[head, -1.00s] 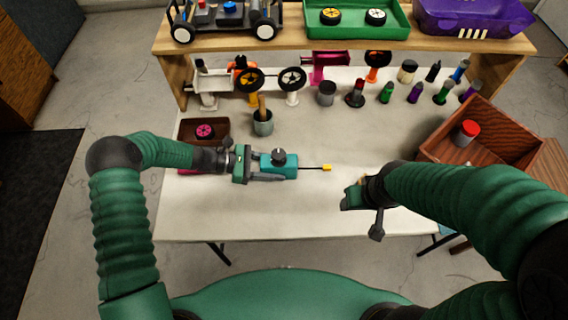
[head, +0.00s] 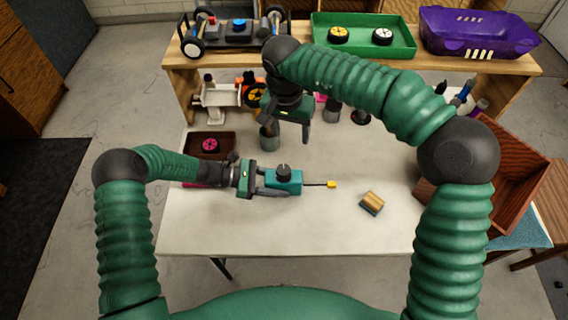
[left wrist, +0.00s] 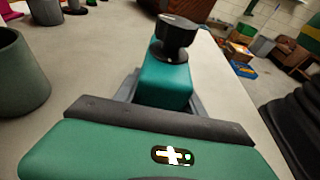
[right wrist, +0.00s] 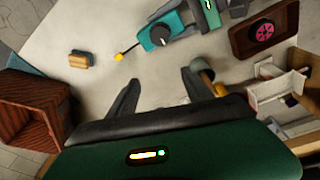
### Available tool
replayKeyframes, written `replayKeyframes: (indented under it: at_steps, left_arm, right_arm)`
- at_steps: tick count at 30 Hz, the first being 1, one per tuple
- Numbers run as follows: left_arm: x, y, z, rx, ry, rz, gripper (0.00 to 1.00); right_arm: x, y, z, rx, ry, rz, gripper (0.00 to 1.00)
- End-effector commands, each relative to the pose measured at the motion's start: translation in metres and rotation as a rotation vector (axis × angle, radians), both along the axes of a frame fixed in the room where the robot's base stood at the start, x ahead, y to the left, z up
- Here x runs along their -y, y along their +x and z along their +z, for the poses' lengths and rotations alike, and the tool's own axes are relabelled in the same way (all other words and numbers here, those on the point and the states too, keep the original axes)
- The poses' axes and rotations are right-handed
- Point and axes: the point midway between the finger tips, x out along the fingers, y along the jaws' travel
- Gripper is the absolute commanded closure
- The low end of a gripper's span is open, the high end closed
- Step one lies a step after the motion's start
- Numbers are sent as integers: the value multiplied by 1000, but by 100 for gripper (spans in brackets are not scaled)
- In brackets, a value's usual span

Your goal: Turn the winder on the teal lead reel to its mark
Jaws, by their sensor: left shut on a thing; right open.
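The teal lead reel (head: 288,184) is held just above or on the table; I cannot tell which. Its black winder knob (head: 283,170) is on top, and its dark lead ends in a yellow tip (head: 331,184). My left gripper (head: 270,187) is shut on the reel body. The left wrist view shows the knob (left wrist: 175,36) standing above the teal body (left wrist: 165,82), with a pale line on its top. My right gripper (head: 288,126) is open and empty, beyond the reel toward the shelf. Its wrist view shows the knob (right wrist: 160,36) past its fingers; the mark is too small to make out.
A tan and grey block (head: 371,203) lies on the table to the right. A grey cup (head: 269,139) stands close to my right gripper. A brown tray (head: 213,139) with a pink wheel sits at left. A wooden crate (head: 515,170) is at right.

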Motion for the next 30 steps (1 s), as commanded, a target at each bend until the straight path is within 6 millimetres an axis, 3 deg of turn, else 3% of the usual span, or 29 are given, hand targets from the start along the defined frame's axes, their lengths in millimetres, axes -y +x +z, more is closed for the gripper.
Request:
replayKeyframes:
  at_steps: [3,7,18,21,30]
  left_arm:
    - [0,-1,-1,-1,0,-1,88]
    - [0,-1,-1,-1,0,-1,88]
    - [0,0,0,-1,0,-1,88]
    - [0,0,0,-1,0,-1,88]
    - [0,0,0,0,0,0,88]
  right_arm:
    - [-14,-20,4,-115,68,50,41]
    - [-17,-25,-5,-140,80,65,41]
    - [-17,-25,-90,-138,77,63,41]
    - [-17,-24,-104,-136,77,63,41]
    - [-17,-24,-115,-133,77,63,41]
